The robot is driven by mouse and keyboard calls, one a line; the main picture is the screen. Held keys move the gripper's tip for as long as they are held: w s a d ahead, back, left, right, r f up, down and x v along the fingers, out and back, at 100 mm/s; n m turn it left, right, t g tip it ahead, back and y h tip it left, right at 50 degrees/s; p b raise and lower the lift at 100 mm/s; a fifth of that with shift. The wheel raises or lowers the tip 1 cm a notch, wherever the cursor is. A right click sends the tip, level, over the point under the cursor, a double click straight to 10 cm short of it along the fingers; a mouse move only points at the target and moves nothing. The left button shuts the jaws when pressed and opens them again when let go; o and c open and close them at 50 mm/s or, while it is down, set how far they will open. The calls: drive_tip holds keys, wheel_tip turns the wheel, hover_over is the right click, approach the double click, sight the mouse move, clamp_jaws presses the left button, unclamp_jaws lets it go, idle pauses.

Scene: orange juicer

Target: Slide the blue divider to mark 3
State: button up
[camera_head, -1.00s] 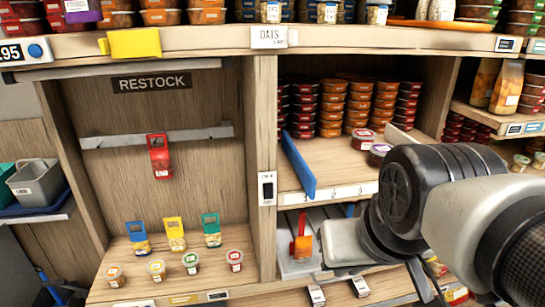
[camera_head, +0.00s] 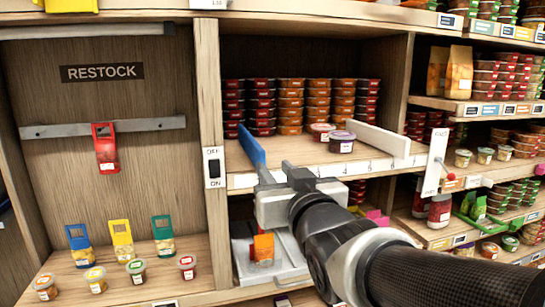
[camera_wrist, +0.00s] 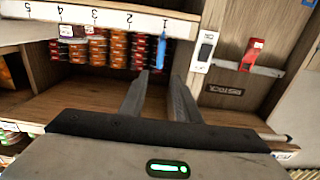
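The blue divider (camera_head: 252,150) stands upright on the middle shelf near its left end. In the wrist view, which is upside down, the blue divider (camera_wrist: 162,52) is beside mark 1 on the white number strip (camera_wrist: 110,18), and mark 3 (camera_wrist: 95,16) is further along. My gripper (camera_head: 272,178) is in front of the shelf edge at the divider's front end. In the wrist view my gripper (camera_wrist: 160,75) is open, and the divider shows in the gap between its fingertips. Whether a finger touches it I cannot tell.
Two loose tubs (camera_head: 341,141) stand near the shelf front, right of the divider. A white divider (camera_head: 378,138) stands beyond them. Stacked tubs (camera_head: 290,108) fill the back. A switch panel (camera_head: 213,168) is on the post at left. The shelf front between the blue divider and tubs is clear.

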sight(258, 149)
drive_tip(key=x, duration=1.5)
drive_tip(key=shift+w+f, duration=0.1)
drive_tip(key=shift+w, duration=0.05)
drive_tip(key=shift+c, duration=0.2)
clamp_jaws()
